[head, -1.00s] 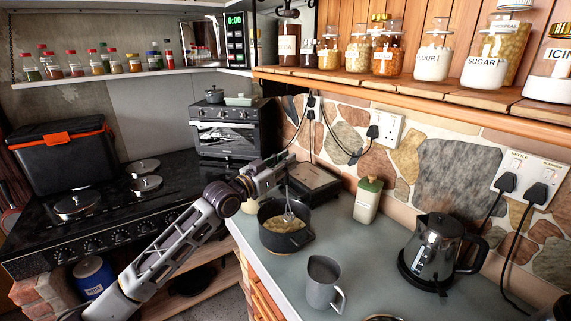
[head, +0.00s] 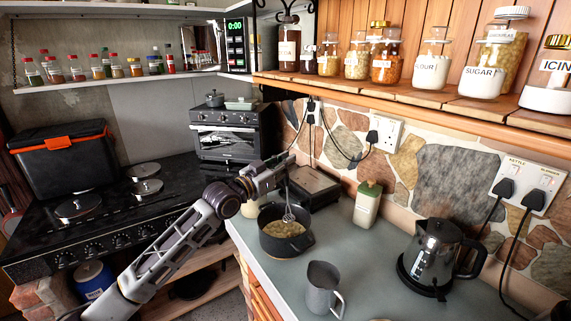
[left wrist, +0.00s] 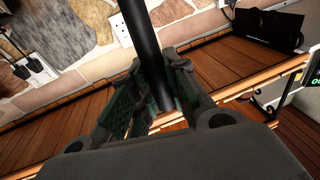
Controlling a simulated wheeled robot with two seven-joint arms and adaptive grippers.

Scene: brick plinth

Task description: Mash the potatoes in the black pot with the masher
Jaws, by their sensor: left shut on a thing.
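The black pot (head: 272,246) stands on the grey counter (head: 370,250), near its left edge. Pale lumpy potatoes (head: 284,229) lie inside it. The masher (head: 288,211) stands roughly upright over the pot, its metal head at the potatoes; whether it presses into them I cannot tell. My left gripper (head: 285,167) is above the pot, shut on the masher's handle. In the left wrist view the dark handle (left wrist: 142,35) runs between the fingers of my left gripper (left wrist: 165,85). My right gripper is not in view.
A grey jug (head: 322,289), a black kettle (head: 433,257) and a green-lidded canister (head: 367,203) stand on the counter. A dark flat appliance (head: 313,188) is behind the pot. The jar shelf (head: 420,93) overhangs the wall. The counter between pot and kettle is clear.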

